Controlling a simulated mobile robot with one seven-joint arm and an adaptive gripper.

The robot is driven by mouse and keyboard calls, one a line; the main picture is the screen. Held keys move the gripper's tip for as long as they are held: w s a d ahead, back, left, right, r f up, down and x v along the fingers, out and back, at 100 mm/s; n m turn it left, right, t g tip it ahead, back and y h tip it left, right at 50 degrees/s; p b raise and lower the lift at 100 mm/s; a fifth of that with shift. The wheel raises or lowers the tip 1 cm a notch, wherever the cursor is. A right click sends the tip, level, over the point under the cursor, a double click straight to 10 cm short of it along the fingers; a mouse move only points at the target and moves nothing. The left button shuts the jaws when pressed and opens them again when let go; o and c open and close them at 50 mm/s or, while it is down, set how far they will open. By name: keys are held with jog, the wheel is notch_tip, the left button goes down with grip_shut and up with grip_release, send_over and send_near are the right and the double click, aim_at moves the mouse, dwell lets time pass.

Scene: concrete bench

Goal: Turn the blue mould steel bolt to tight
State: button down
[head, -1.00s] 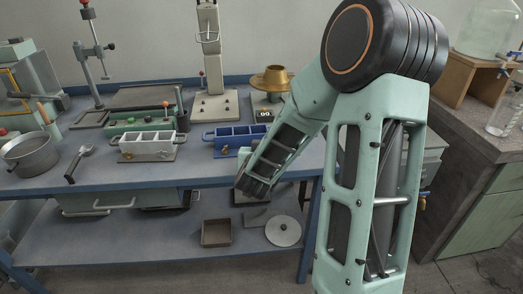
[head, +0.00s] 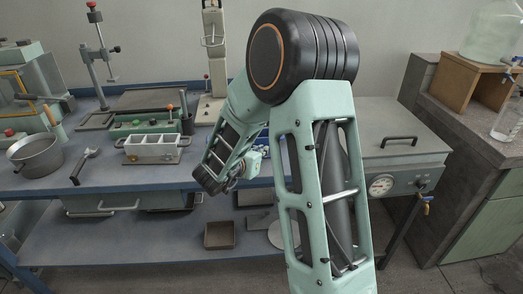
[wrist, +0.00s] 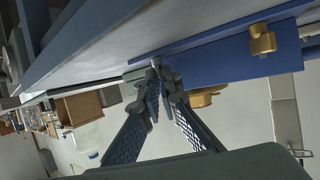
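The blue mould (wrist: 225,66) fills the upper right of the wrist view, seen at a steep slant. A brass bolt (wrist: 262,40) sticks out of its side. A small grey steel bolt (wrist: 156,62) shows at the mould's left end, right at my fingertips. My gripper (wrist: 162,82) has its fingertips close together at this bolt; whether they press on it is unclear. In the head view my arm covers most of the blue mould (head: 263,141), leaving only a sliver of blue. My gripper (head: 252,162) is partly visible there, at the bench's front edge.
A white mould (head: 152,149) stands left of my arm, with a green tray device (head: 140,125) behind it. A pan (head: 37,157) and a spanner-like tool (head: 84,164) lie further left.

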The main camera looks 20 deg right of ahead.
jog(key=shift+f, duration=0.1)
dwell(0.3)
jog(key=c, duration=2.5)
grip_release()
jog(key=shift+o, duration=0.2)
jog(key=shift+a, duration=0.1)
jog(key=v, duration=1.2)
